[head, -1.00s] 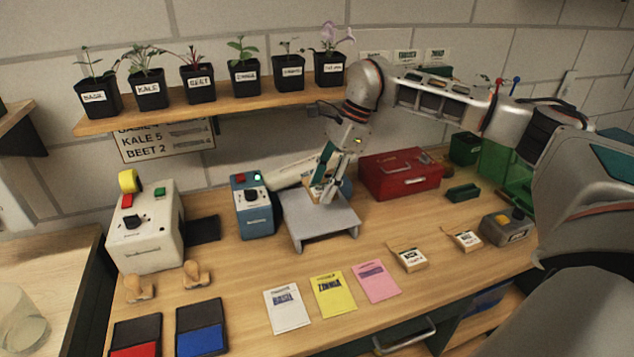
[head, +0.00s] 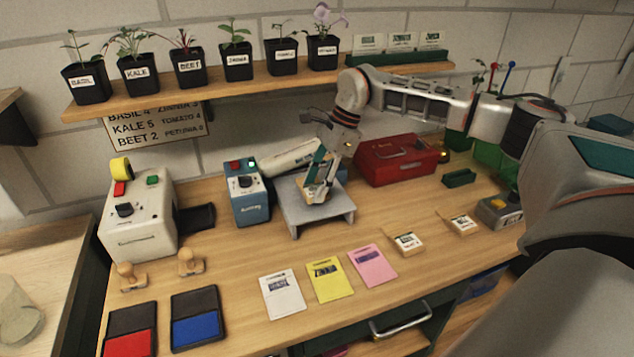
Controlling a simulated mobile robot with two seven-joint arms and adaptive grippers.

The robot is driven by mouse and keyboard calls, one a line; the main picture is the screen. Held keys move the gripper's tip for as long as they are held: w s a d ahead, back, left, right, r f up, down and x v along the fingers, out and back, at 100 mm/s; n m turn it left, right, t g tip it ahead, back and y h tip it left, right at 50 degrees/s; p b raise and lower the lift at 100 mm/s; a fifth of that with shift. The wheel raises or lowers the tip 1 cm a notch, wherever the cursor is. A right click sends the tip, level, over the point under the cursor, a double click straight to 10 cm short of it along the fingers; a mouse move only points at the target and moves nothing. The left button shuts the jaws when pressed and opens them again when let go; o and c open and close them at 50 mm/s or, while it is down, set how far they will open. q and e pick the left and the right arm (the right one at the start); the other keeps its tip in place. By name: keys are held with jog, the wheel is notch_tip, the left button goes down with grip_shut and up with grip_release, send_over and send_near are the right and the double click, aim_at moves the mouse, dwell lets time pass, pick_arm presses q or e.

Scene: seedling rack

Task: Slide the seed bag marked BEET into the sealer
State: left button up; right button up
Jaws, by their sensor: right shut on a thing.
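My right gripper (head: 319,186) is shut on a small tan seed bag (head: 314,196), just over the top of a grey stand (head: 334,212). The fingers hide most of the bag and I cannot read its mark. I cannot tell whether the bag touches the stand. Directly left of the stand is a blue machine (head: 252,206) with a dial and red and green buttons; a cream bar (head: 290,158) lies behind the stand. I cannot tell for sure which device is the sealer. My left gripper is not in view.
A white machine (head: 135,240) with a yellow roll stands left. A red box (head: 385,168) sits close behind right of the stand. Two tan bags (head: 408,250) (head: 461,231), several packets and two ink pads (head: 197,335) lie in front. The shelf (head: 90,112) of pots hangs above.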

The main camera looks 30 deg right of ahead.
jog(key=shift+w+d+f+b, duration=0.1)
jog(key=shift+w+f+b, duration=0.4)
jog(key=shift+b, duration=0.05)
jog(key=shift+w+r+p, duration=0.1)
jog(key=shift+w+p, duration=0.15)
jog(key=shift+p, duration=0.05)
jog(key=shift+w+d, duration=0.15)
jog(key=shift+w, duration=0.15)
jog(key=shift+w+p, duration=0.15)
jog(key=shift+p, duration=0.15)
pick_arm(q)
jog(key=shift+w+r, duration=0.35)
pick_arm(e)
jog(key=shift+w+d, duration=0.1)
jog(key=shift+w, duration=0.2)
jog(key=o, duration=1.1)
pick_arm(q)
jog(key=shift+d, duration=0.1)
